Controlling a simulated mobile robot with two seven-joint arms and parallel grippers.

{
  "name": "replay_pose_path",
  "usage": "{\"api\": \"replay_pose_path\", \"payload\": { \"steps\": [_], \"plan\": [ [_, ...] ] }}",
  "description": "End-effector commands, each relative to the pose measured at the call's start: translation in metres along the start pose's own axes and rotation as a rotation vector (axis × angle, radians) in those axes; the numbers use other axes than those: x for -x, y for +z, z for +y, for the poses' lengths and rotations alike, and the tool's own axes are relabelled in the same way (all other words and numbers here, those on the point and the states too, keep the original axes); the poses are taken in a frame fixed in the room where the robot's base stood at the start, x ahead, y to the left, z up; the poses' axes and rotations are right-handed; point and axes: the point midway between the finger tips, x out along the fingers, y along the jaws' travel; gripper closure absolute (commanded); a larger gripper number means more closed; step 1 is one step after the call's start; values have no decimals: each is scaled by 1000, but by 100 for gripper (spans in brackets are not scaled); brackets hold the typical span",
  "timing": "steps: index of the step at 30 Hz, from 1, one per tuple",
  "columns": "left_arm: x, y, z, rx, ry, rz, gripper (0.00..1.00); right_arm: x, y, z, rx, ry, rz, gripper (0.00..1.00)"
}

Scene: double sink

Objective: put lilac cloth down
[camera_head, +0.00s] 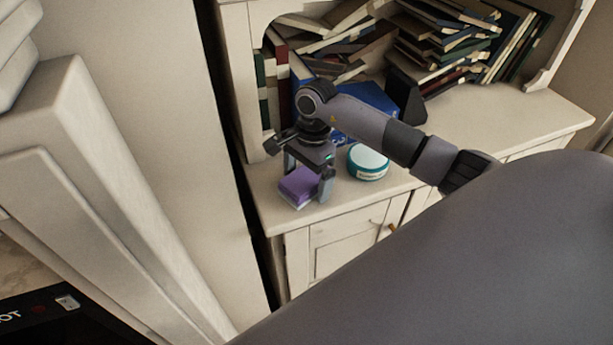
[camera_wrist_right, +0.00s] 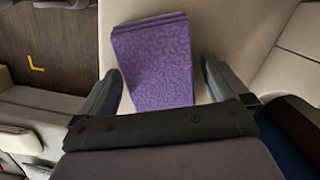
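The lilac cloth (camera_head: 297,188) is a folded purple block lying on the cream cabinet top, near its left front corner. My right gripper (camera_head: 308,180) points down just over it, with one finger on each side. In the right wrist view the cloth (camera_wrist_right: 153,62) shows between and beyond the two spread fingers of the right gripper (camera_wrist_right: 162,78). A gap shows between the cloth and the right finger; the left finger is close to the cloth's edge. The gripper is open and not clamped on the cloth. My left gripper is not in view.
A round teal-and-white tin (camera_head: 368,163) stands right of the gripper. A blue book (camera_head: 372,105) and a dark upright object (camera_head: 406,97) are behind. Many books (camera_head: 440,40) fill the shelf. The cabinet top (camera_head: 500,115) is clear at the right.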

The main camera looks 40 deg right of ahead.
Motion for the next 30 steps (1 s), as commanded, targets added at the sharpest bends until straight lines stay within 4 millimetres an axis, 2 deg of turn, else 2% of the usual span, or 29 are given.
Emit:
{"api": "replay_pose_path", "payload": {
  "steps": [5,8,21,25,30],
  "plan": [
    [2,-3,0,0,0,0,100,3,1,0,0,0,-1,0],
    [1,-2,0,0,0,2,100,12,0,-1,1,-5,1,0],
    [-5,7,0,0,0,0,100,102,0,-1,0,-4,1,0],
    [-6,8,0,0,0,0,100,116,0,-1,1,-2,0,0],
    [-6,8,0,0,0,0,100,123,0,0,0,0,0,0]
  ]
}}
